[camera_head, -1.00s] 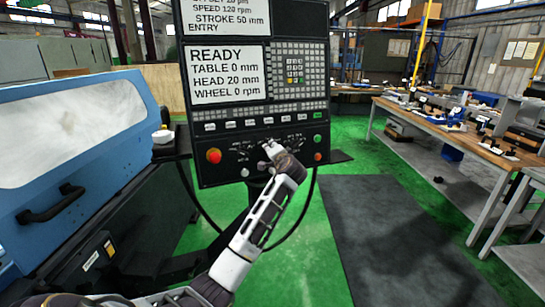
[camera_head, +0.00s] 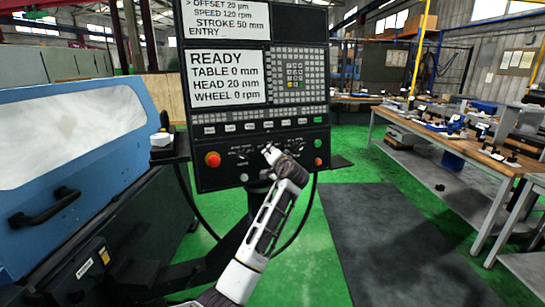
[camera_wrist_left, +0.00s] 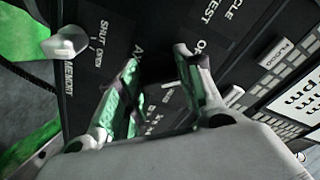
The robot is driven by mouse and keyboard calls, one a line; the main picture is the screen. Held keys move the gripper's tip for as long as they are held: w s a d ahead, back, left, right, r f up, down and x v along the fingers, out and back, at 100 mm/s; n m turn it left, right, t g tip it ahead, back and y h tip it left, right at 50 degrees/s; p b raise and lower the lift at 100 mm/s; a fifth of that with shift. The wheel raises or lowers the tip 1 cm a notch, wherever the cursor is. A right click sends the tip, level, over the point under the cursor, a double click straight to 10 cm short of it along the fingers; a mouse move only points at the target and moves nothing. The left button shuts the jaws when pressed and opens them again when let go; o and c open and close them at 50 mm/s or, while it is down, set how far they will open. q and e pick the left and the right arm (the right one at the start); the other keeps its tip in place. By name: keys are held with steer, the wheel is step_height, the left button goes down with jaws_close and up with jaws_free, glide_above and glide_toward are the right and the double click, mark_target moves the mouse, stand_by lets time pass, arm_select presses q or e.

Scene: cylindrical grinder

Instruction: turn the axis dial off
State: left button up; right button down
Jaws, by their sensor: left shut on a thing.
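The black control panel (camera_head: 222,181) of the grinder faces me, with a row of dials and buttons along its lower edge. My left gripper (camera_head: 268,150) reaches up to the middle of that row and is shut on the axis dial. The gripper and its fingers hide nearly all of the dial. In the left wrist view, the two fingers (camera_wrist_left: 157,62) straddle the spot beside a partly covered label starting "AX". My right gripper is not in view.
A red button (camera_head: 212,160) sits left of my gripper on the panel, and green and small red buttons (camera_head: 318,143) sit at its right. The blue grinder cover (camera_head: 75,140) is at the left. A workbench (camera_head: 470,150) stands at the right, beyond a dark floor mat (camera_head: 385,240).

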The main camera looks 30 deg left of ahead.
arm_select(q)
steer(key=o, duration=0.8)
steer(key=shift+f, duration=0.15)
steer(key=shift+o, duration=1.2)
steer(key=v, duration=1.2)
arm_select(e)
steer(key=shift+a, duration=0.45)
